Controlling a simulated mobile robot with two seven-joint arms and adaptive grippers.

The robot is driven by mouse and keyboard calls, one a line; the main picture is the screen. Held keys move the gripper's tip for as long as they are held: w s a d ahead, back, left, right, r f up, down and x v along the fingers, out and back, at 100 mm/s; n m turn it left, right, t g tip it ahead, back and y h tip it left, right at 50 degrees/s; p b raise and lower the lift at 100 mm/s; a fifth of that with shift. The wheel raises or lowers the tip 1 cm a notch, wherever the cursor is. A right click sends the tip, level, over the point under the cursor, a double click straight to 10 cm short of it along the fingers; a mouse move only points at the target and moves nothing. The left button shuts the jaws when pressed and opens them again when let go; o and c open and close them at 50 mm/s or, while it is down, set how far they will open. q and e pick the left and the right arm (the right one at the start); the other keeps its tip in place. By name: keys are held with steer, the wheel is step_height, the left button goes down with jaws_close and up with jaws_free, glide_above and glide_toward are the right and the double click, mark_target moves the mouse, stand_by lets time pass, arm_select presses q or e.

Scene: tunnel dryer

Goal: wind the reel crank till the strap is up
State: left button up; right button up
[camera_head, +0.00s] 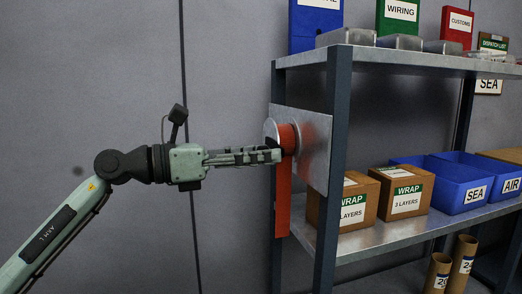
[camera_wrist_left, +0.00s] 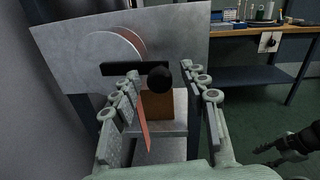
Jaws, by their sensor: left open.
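The strap reel (camera_head: 288,137) is mounted on a metal plate (camera_head: 315,150) at the left end of the shelf rack; it also shows in the left wrist view (camera_wrist_left: 115,50). An orange strap (camera_head: 283,205) hangs from it, its lower part well below the plate. The crank is a black bar (camera_wrist_left: 120,69) with a round black knob (camera_wrist_left: 159,79). My left gripper (camera_head: 276,156) is open, its fingers pointing at the reel. In the left wrist view the knob appears between the fingers; contact cannot be told. A dark gripper-like part (camera_wrist_left: 290,147), perhaps my right gripper, shows at the right edge.
A rack post (camera_head: 333,170) stands just right of the plate. Wrap boxes (camera_head: 402,190) and blue bins (camera_head: 460,185) fill the lower shelf. Cardboard tubes (camera_head: 461,263) stand below. A workbench (camera_wrist_left: 265,32) is in the background. The wall side at left is clear.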

arm_select(q)
steer(key=shift+w+d, duration=0.1)
steer(key=shift+d, duration=0.15)
jaws_close()
stand_by(0.3)
